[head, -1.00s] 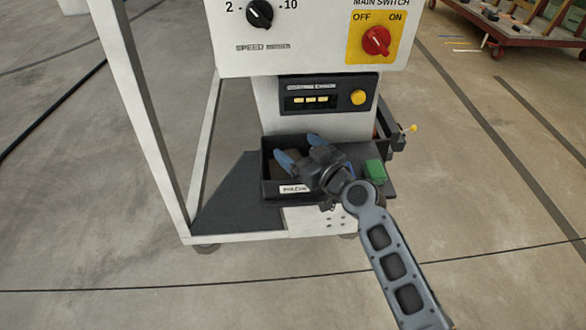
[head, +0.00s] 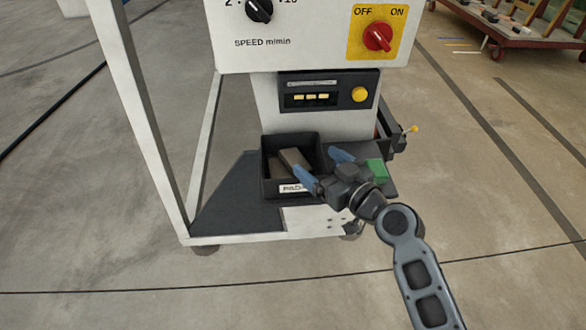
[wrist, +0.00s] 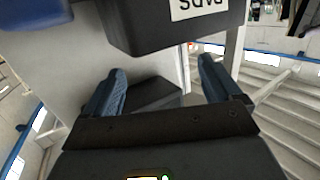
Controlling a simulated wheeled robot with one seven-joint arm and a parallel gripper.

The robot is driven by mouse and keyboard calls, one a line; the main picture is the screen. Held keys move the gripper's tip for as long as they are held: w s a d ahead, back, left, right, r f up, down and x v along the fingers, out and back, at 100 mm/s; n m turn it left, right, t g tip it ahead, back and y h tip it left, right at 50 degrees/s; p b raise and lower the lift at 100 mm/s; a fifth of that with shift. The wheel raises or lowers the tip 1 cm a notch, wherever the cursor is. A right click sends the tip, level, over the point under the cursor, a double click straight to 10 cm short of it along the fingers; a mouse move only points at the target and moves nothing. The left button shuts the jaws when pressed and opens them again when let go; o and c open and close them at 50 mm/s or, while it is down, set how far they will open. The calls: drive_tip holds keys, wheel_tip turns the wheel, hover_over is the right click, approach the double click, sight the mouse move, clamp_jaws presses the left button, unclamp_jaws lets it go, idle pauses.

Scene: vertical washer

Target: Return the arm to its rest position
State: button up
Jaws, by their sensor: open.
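My gripper (head: 324,164) has blue fingers spread apart with nothing between them. In the head view it is in front of the washer, at the right front corner of a black bin (head: 310,190). The bin holds grey-brown block-like pieces (head: 292,160) and has a white label on its front. In the wrist view my gripper (wrist: 162,85) is also open, and a black box-shaped part with a white label (wrist: 198,8) is close ahead of it. My forearm reaches in from the lower right of the head view.
The white washer frame (head: 160,150) stands at the left. Its panel has a red main switch (head: 377,37) and a black speed knob (head: 259,10). A green block (head: 376,170) lies right of the gripper. A red cart (head: 515,32) stands at the back right.

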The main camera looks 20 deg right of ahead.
idle(0.3)
drive_tip(key=s+a+f+m+g+h, duration=0.1)
drive_tip(key=s+f+h, duration=0.1)
drive_tip(key=s, duration=0.9)
drive_tip(key=s+f+m+h, duration=0.1)
drive_tip(key=s+f+m, duration=0.1)
drive_tip(key=s, duration=0.9)
drive_tip(key=s+r, duration=0.6)
drive_tip(key=s, duration=0.3)
drive_tip(key=s+a+r, duration=0.1)
drive_tip(key=s+r, duration=0.4)
drive_tip(key=s, duration=0.4)
drive_tip(key=shift+r+n, duration=0.3)
drive_tip(key=shift+r, duration=0.05)
